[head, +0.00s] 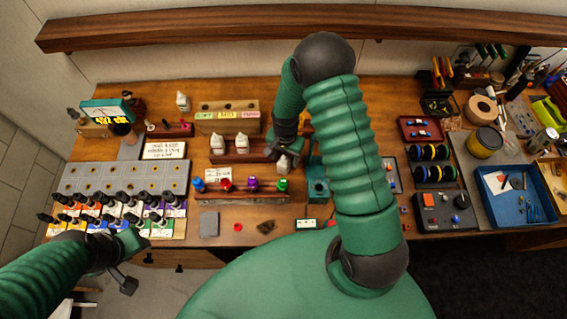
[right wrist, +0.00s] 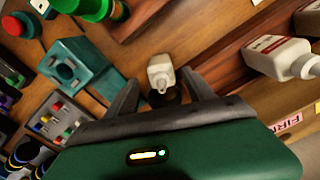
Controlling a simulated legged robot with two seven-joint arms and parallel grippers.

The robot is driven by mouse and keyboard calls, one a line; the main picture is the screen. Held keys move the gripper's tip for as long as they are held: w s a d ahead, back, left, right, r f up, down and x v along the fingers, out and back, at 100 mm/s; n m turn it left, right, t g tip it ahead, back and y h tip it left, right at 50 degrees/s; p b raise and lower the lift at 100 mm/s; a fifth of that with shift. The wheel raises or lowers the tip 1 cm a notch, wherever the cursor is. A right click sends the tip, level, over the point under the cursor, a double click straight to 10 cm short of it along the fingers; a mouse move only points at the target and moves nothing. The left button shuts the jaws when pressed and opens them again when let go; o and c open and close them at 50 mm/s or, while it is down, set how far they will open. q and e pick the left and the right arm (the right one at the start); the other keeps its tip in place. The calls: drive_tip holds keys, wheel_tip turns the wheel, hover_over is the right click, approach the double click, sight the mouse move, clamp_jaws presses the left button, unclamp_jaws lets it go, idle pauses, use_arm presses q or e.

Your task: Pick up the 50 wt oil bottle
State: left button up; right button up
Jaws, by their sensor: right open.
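In the right wrist view the white bottle (right wrist: 161,70) lies between the two spread fingers of the right gripper (right wrist: 163,92), with gaps on both sides. Its label cannot be read. Two more white bottles (head: 217,143) and (head: 242,143) stand in the same rack to the left. My left gripper (head: 128,264) is at the table's front left edge, apart from these bottles; its jaws are unclear.
A labelled wooden box (head: 228,110) stands behind the rack. A row of coloured-capped items (head: 240,186) is in front. A teal fixture (head: 318,180) stands close on the right, also seen in the right wrist view (right wrist: 75,65). Dark-capped bottles (head: 120,200) crowd the left.

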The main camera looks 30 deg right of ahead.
sight(284, 163)
drive_tip(key=f, duration=0.3)
drive_tip(key=shift+d+p, duration=0.25)
drive_tip(key=shift+p, duration=0.15)
drive_tip(key=shift+f, duration=0.35)
drive_tip(key=shift+w+a, duration=0.1)
drive_tip(key=shift+a, duration=0.45)
drive_tip(key=shift+a+r, duration=0.1)
drive_tip(key=shift+a, duration=0.25)
drive_tip(key=c, duration=0.4)
drive_tip(key=shift+c, duration=1.3)
drive_tip(key=shift+d, duration=0.15)
drive_tip(key=shift+c, duration=1.3)
drive_tip(key=shift+d, duration=0.35)
clamp_jaws()
drive_tip(key=shift+d, duration=0.1)
use_arm(q)
drive_tip(key=shift+w+d+r, duration=0.15)
drive_tip(key=shift+d+r, duration=0.05)
drive_tip(key=shift+r, duration=0.6)
